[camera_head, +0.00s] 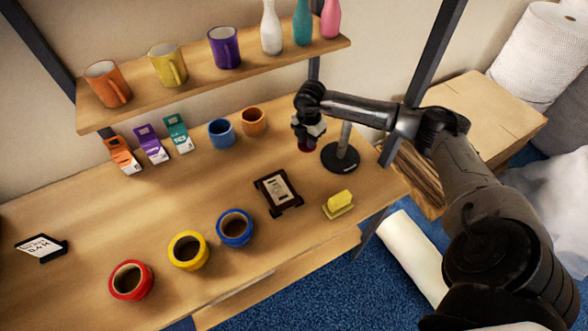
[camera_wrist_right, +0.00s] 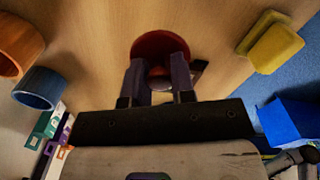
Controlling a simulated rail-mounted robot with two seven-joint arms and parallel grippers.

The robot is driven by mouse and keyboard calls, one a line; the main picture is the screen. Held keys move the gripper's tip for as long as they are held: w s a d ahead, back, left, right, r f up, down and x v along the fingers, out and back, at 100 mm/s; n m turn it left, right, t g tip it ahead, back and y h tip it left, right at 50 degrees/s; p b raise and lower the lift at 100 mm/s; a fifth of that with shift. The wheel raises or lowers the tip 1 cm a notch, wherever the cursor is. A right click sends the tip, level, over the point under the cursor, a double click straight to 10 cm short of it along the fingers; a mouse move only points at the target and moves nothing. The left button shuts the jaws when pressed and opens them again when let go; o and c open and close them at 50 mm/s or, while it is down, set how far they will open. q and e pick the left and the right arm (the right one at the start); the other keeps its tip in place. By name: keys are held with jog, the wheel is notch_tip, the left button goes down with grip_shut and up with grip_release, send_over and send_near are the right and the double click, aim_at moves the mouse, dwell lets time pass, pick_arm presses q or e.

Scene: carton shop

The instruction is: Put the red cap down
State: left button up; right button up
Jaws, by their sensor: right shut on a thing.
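My right gripper (camera_head: 308,132) points down over the table beside a metal post on a round black base (camera_head: 340,158). It is shut on the red cap (camera_head: 307,147), which shows as a dark red bit under the fingers. In the right wrist view the red cap (camera_wrist_right: 160,42) is a round red shape between and beyond the two fingers (camera_wrist_right: 160,76). The fingers and dark palm hide part of it. I cannot tell whether the cap touches the table. My left gripper is not in view.
Blue (camera_head: 221,133) and orange (camera_head: 253,121) cups stand left of the gripper. A black-framed card (camera_head: 278,192) and a yellow block (camera_head: 338,203) lie nearer the front. Tape rolls (camera_head: 188,250) line the front left. A shelf (camera_head: 220,82) with mugs and bottles hangs above.

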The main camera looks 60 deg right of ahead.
send_over(305, 167)
notch_tip(305, 167, down, 6)
jog(key=shift+r+p, duration=0.1)
jog(key=shift+p, duration=0.35)
jog(key=shift+w+f, duration=0.1)
jog(key=shift+f, duration=0.9)
notch_tip(305, 167, down, 3)
jog(key=shift+r+p, duration=0.1)
jog(key=shift+p, duration=0.25)
jog(key=shift+f, duration=0.2)
jog(key=shift+f, duration=0.15)
jog(key=o, duration=0.9)
